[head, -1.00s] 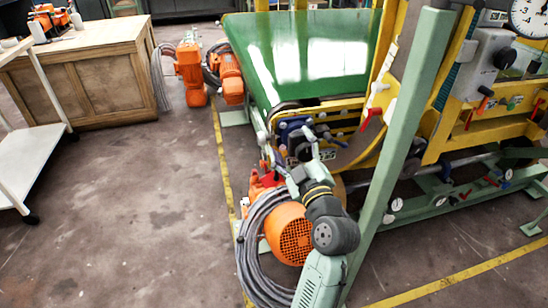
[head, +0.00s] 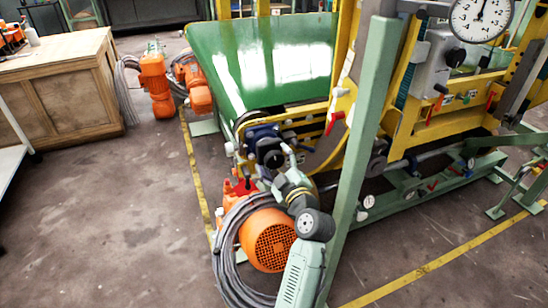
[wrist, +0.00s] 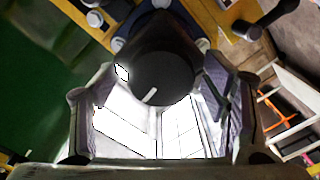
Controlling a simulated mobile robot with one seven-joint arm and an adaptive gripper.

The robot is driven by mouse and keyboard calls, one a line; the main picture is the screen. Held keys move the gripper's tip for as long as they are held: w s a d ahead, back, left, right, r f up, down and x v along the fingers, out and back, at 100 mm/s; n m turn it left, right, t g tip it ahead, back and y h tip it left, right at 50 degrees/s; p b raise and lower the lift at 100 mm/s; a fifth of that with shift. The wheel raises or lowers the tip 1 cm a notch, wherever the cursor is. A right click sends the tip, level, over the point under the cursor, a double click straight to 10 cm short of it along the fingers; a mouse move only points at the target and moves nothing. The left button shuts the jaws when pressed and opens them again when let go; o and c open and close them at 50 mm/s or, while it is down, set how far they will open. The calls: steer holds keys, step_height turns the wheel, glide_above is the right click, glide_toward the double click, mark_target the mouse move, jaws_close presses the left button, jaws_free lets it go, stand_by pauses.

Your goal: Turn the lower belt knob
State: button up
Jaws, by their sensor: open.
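A round black knob (head: 270,152) with a white mark on its face sits at the near end of the yellow machine, below the green belt (head: 265,60). In the wrist view the knob (wrist: 165,78) is large, slightly above the centre. My gripper (wrist: 158,95) is open, one finger on each side of the knob. Whether the fingers touch it I cannot tell. In the head view my gripper (head: 283,165) is small and partly merges with the machine parts around the knob.
An orange motor (head: 268,240) and a coiled grey cable (head: 228,250) lie close beside my arm. A green post (head: 358,160) stands just right of it. A dark lever with a round end (wrist: 265,20) is near the knob. Open floor (head: 110,220) lies to the left.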

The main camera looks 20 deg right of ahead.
steer(key=shift+w, duration=0.35)
steer(key=shift+c, duration=0.4)
steer(key=c, duration=1.1)
